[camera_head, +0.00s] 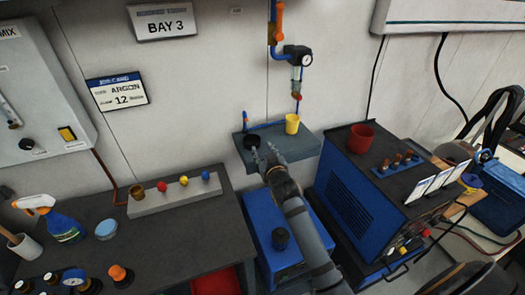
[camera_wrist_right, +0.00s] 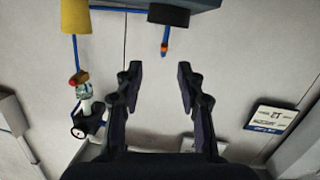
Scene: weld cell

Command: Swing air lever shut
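The air lever (camera_head: 279,18) is an orange handle on the blue air pipe at the top of the head view. It stands roughly upright, alongside the pipe. The wrist view does not show it. My right gripper (camera_head: 265,158) is well below the lever, at the front of the small wall shelf. In the wrist view my right gripper (camera_wrist_right: 160,76) has its fingers spread, with nothing between them. My left gripper is not in view.
A gauge unit (camera_head: 299,57) hangs below the lever. The wall shelf (camera_head: 309,143) bears a yellow cup (camera_head: 292,124) and a black cup (camera_head: 252,141) close to my gripper. A blue welder (camera_head: 350,188) with a red cup (camera_head: 361,138) stands right.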

